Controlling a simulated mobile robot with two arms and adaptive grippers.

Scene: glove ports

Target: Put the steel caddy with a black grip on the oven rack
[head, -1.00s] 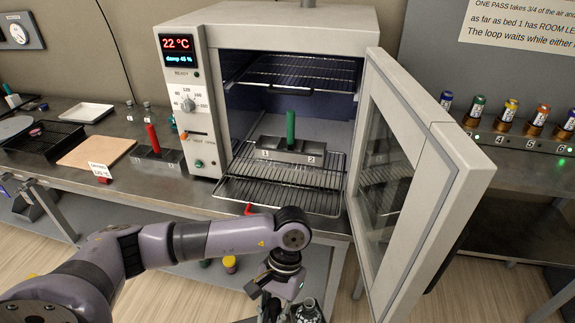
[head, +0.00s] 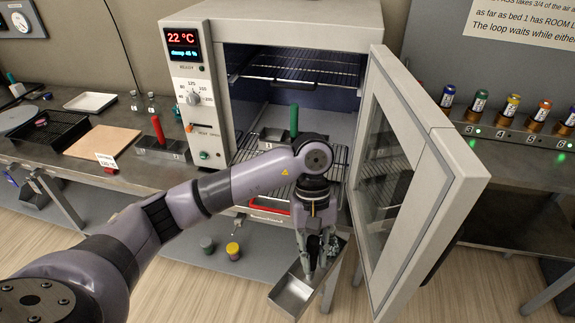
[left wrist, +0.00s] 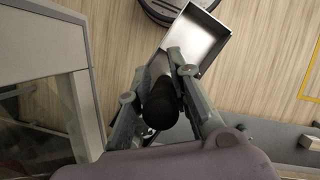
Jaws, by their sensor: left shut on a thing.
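The steel caddy (head: 295,292) hangs below my left gripper (head: 318,268) in the head view, in front of the open oven and well below its lower rack. In the left wrist view the fingers (left wrist: 163,98) are shut on the caddy's black grip (left wrist: 160,103), and its bare steel tray (left wrist: 197,42) extends beyond them. The oven's upper rack (head: 290,72) is empty. The lower oven rack (head: 245,150) is pulled partly out and carries a caddy with a green grip (head: 294,120); my arm hides part of both. My right gripper is not in view.
The oven door (head: 410,170) stands open at the right, close to my left gripper. A caddy with a red grip (head: 158,130) stands on the bench left of the oven. Jars (head: 233,250) sit on the shelf below. Colored vials (head: 480,100) stand at the right.

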